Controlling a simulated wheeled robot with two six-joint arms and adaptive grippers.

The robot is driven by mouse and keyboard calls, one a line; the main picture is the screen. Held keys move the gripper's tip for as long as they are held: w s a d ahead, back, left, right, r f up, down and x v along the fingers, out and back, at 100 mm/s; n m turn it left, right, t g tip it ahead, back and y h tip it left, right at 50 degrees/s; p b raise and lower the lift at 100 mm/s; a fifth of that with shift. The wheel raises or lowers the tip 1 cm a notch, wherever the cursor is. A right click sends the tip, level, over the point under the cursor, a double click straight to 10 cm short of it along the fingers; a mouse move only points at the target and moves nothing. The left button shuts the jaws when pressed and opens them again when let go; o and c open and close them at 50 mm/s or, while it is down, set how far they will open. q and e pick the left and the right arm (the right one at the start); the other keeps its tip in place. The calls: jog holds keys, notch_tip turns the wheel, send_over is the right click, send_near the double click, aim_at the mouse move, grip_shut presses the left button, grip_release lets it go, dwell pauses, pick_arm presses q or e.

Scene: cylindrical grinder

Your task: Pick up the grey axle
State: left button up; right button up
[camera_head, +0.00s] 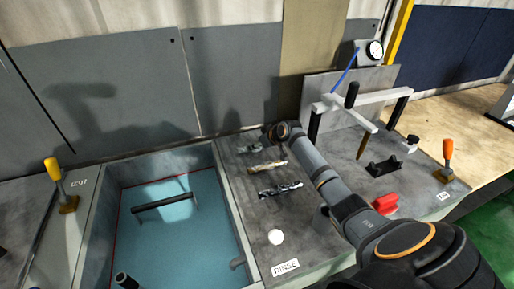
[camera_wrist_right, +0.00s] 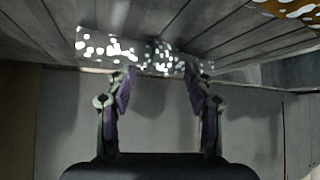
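Three axle-like parts lie in a row on the grey bench top beside the tank in the head view. The far one is greyish (camera_head: 250,146), the middle one pale gold (camera_head: 267,167), the near one shiny silver-grey (camera_head: 280,190). I cannot tell which one is the grey axle. My right arm reaches in from the lower right, its end near the far part. My right gripper (camera_wrist_right: 162,78) is open in the right wrist view, fingers wide apart, with nothing visibly held. Glittering metal (camera_wrist_right: 110,46) shows beyond its fingertips. My left gripper is not in view.
A blue-lined tank (camera_head: 170,225) with a dark bar (camera_head: 165,204) lies left of the parts. A white ball (camera_head: 276,237) sits near the RINSE label (camera_head: 285,268). A measuring stand (camera_head: 365,103), red block (camera_head: 385,203) and orange-handled lever (camera_head: 447,150) stand right. Grey wall panels rise behind.

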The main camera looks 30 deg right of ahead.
jog(key=shift+s+f, duration=0.2)
jog(key=shift+f, duration=0.1)
grip_shut()
jog(key=shift+r, duration=0.1)
